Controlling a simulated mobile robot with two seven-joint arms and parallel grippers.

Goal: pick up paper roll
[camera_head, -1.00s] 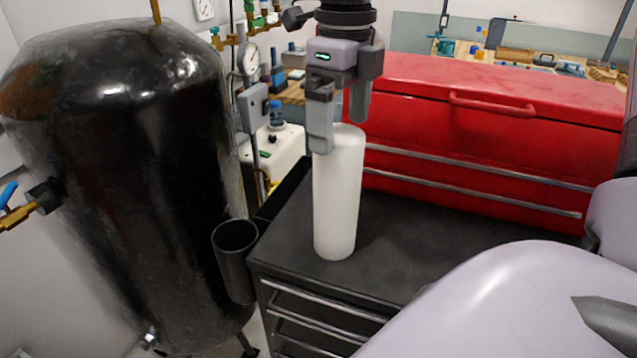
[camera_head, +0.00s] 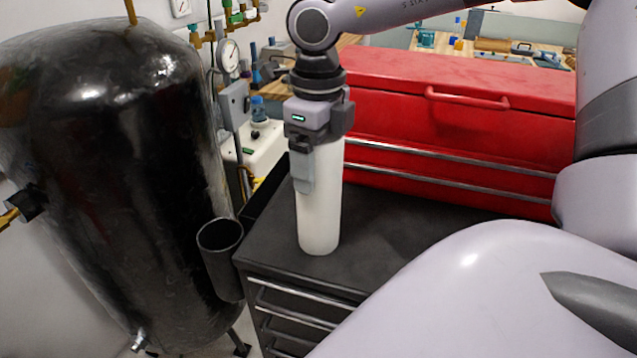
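The white paper roll (camera_head: 320,220) stands upright on the dark top of the tool cabinet (camera_head: 385,232), near its left end. My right gripper (camera_head: 314,172) points straight down over the roll. One grey finger lies over the front left of the roll's upper part; the other finger is hidden behind the roll. The roll's top end is hidden by the gripper. Whether the fingers press on the roll cannot be told. My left gripper is not in view.
A red tool chest (camera_head: 440,110) stands right behind the roll on the cabinet. A large black tank (camera_head: 120,190) stands to the left. A black cup-like holder (camera_head: 221,262) is at the cabinet's left side. A workbench with tools is at the back.

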